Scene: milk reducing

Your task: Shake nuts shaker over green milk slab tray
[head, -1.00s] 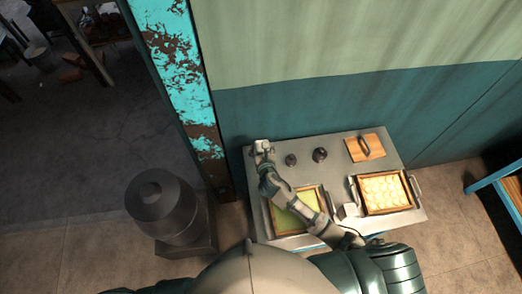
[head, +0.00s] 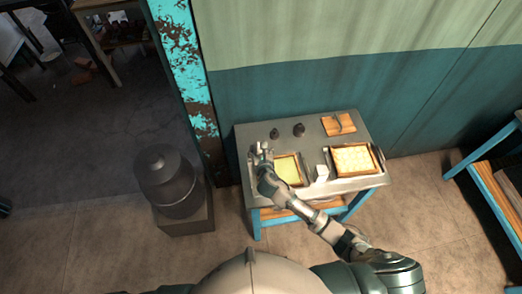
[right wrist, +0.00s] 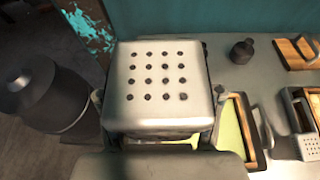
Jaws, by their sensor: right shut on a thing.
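My right gripper (head: 262,154) is shut on a pale metal shaker with a square top full of holes; I take it as the nuts shaker (right wrist: 160,75). The shaker fills the middle of the right wrist view, holed face toward the camera. In the head view it is small and hard to make out. The green milk slab tray (head: 304,181) has a wooden rim and a yellow-green slab. My gripper is above the table at the tray's left side, and my forearm hides part of it. The tray shows partly behind the shaker in the right wrist view (right wrist: 248,130). My left gripper is out of view.
Right of the green tray stand a white holed shaker (head: 321,173) and a tray of pale slab (head: 376,173). Two dark weights (head: 299,130) and a wooden board with handle (head: 340,124) sit at the table's back. A dark milk can (head: 168,183) stands left.

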